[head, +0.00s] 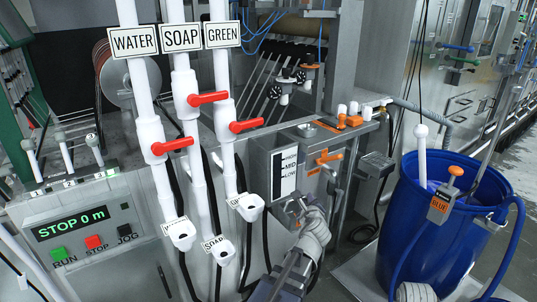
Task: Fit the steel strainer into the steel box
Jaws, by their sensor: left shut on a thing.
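The steel box (262,160) stands right of centre, with a HIGH, MID, LOW level window and an orange valve handle (325,158) on its front. My left gripper (303,207) is low in front of the box and shut on a small grey steel piece (288,210), which looks like the steel strainer. The gripper and the shadow hide most of that piece. I cannot tell whether it touches the box.
White pipes marked WATER, SOAP and GREEN with red valve levers (207,98) run down left of the box. A control panel (84,228) reads STOP 0 m. A blue drum (415,225) with a hose stands at right. Some floor shows between box and drum.

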